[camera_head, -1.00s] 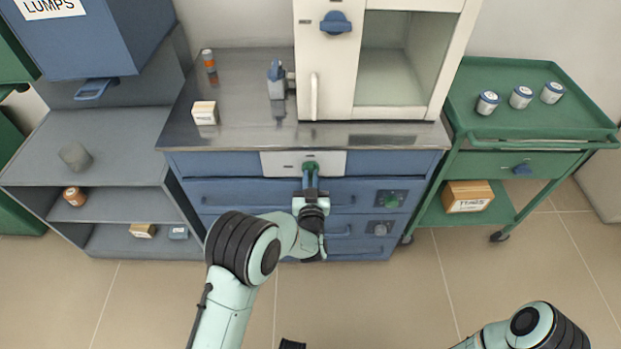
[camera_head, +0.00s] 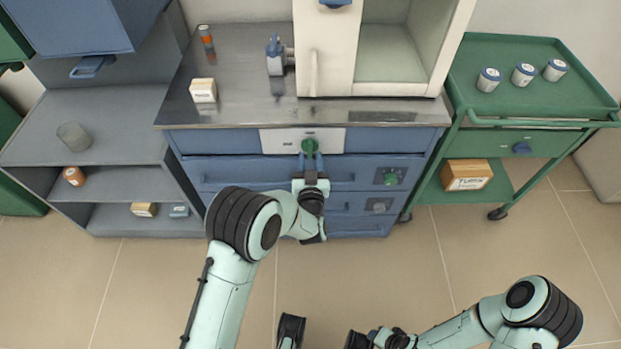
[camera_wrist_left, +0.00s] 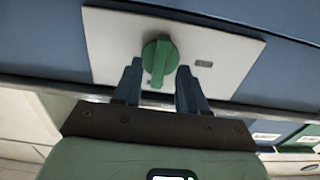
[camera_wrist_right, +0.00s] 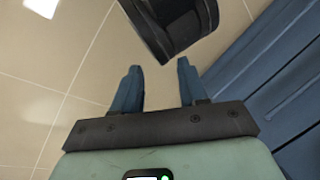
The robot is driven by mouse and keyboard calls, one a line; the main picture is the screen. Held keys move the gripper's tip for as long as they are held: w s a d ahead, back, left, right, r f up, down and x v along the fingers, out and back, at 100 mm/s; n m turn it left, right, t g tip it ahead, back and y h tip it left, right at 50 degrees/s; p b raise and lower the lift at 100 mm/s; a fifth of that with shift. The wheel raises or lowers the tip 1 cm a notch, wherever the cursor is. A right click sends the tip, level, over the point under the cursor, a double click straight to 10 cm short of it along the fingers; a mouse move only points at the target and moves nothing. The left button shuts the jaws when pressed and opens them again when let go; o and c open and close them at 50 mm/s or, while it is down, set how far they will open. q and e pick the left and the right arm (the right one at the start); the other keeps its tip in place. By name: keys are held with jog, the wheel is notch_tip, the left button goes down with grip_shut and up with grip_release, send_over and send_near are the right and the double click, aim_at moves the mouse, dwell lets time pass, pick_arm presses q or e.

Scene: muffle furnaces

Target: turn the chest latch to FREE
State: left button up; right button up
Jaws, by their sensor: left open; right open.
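The chest latch is a green knob (camera_head: 310,147) on a pale plate (camera_head: 275,141) at the top front of the blue drawer chest (camera_head: 240,172). In the left wrist view the knob (camera_wrist_left: 160,63) shows a raised grip bar standing close to upright, with a small dark label on the plate to its right. My left gripper (camera_head: 311,162) is open in front of the knob. Its fingers (camera_wrist_left: 160,85) stand one on each side of the knob's lower part, with gaps; I cannot tell how deep they reach. My right gripper (camera_wrist_right: 158,85) is open and empty above the floor.
A pale furnace (camera_head: 322,60) with an open chamber, a blue-grey clamp-like device (camera_head: 275,58) and a small box (camera_head: 203,90) stand on the chest's metal top. A green cart (camera_head: 540,105) is at the right, a grey shelf (camera_head: 85,125) at the left. The floor in front is clear.

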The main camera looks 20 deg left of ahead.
pick_arm(q)
jog(key=p+v, duration=0.1)
jog(key=v, duration=1.1)
pick_arm(e)
jog(key=shift+s+a+r+g, duration=0.15)
jog(key=shift+s+a+r, duration=0.1)
jog(key=shift+s+r, duration=0.2)
jog(key=shift+s+a+r+g, duration=0.15)
jog(key=shift+s+a+r, duration=0.15)
jog(key=shift+s, duration=0.25)
